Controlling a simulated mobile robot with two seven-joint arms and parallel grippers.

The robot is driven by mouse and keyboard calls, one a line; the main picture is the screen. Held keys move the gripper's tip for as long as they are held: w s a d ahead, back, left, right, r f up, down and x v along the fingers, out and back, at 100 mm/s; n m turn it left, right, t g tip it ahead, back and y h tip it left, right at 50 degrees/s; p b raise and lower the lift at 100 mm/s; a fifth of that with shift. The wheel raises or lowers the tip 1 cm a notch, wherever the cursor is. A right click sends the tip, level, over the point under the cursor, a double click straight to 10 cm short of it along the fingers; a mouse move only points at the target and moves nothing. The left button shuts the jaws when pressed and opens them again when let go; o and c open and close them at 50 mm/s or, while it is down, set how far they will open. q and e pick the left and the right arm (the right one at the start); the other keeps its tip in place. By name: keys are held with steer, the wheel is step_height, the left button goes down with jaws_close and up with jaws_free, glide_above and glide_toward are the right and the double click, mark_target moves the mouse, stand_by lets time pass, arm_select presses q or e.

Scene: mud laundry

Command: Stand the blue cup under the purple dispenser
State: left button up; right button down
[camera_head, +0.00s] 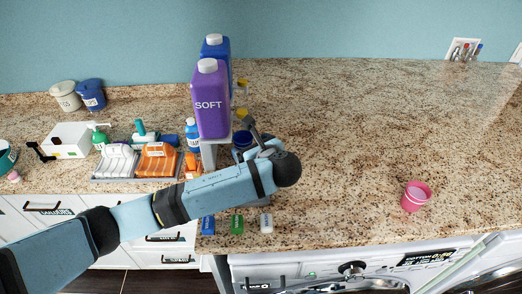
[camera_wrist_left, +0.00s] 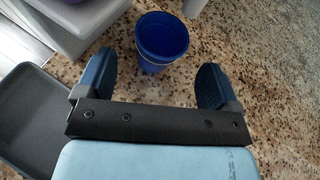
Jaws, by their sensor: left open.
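The purple dispenser (camera_head: 211,105), marked SOFT, stands on a white stand (camera_head: 208,153) in the head view. The blue cup (camera_head: 242,139) stands on the counter just right of this stand, partly hidden by my left gripper (camera_head: 256,135). In the left wrist view the blue cup (camera_wrist_left: 162,36) is upright, with its mouth facing the camera. My left gripper (camera_wrist_left: 155,72) is open there, with one finger to each side of the cup's near part and gaps showing on both sides. My right gripper is not in view.
A blue jug (camera_head: 216,45) stands behind the purple dispenser, with yellow taps (camera_head: 241,86) at their right. A pink cup (camera_head: 416,196) stands at the right. The counter's middle is clear.

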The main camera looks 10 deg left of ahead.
mark_target(248, 144)
arm_select(q)
steer(key=shift+p+x, duration=0.3)
steer(key=shift+x, duration=2)
steer(key=c, duration=1)
